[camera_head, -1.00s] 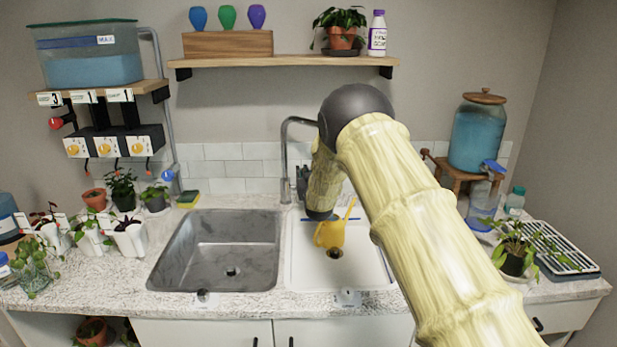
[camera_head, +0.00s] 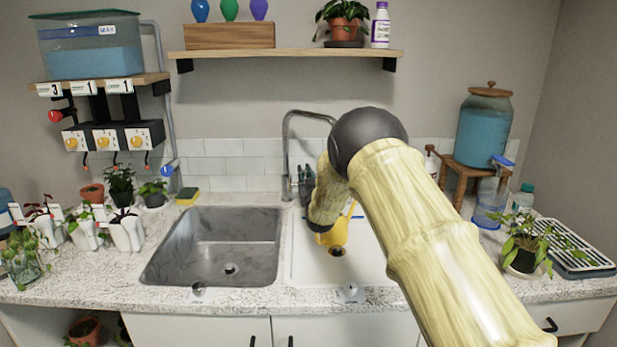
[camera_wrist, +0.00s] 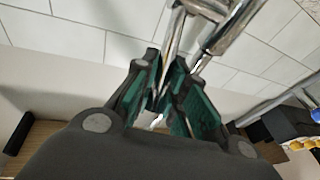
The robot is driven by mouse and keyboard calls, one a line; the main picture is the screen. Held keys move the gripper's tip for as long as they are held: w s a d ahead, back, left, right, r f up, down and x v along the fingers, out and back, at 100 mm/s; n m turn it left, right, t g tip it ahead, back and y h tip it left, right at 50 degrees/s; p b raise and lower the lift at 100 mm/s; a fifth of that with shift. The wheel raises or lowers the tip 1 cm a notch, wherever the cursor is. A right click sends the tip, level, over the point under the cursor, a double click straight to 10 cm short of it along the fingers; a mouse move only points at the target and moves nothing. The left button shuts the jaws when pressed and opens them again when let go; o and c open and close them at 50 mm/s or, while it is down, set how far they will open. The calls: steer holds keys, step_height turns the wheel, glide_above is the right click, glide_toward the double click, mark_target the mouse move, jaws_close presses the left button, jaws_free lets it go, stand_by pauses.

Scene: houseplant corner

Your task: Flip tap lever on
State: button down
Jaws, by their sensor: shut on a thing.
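The chrome tap (camera_head: 287,150) stands behind the right basin, its spout arching to the right. My gripper (camera_head: 305,184) is at the right side of the tap, low near its base. In the wrist view my gripper (camera_wrist: 172,85) has its green-padded fingers close together around a slim chrome part, which appears to be the tap lever (camera_wrist: 169,45). A thicker chrome piece of the tap (camera_wrist: 226,30) shows beside it. The fingers hide the gripped end, so the lever's exact angle cannot be told. No water stream is visible.
A yellow watering can (camera_head: 336,234) sits in the white right basin (camera_head: 307,262), partly hidden by my arm. The steel left basin (camera_head: 205,250) is empty. A sponge (camera_head: 187,196) lies left of the tap. A shelf (camera_head: 290,55) hangs above.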

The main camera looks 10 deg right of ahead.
steer(key=c, duration=1.4)
jaws_free()
steer(key=shift+d, duration=0.1)
steer(key=shift+c, duration=0.2)
step_height(320, 180, up, 10)
steer(key=shift+f, duration=0.1)
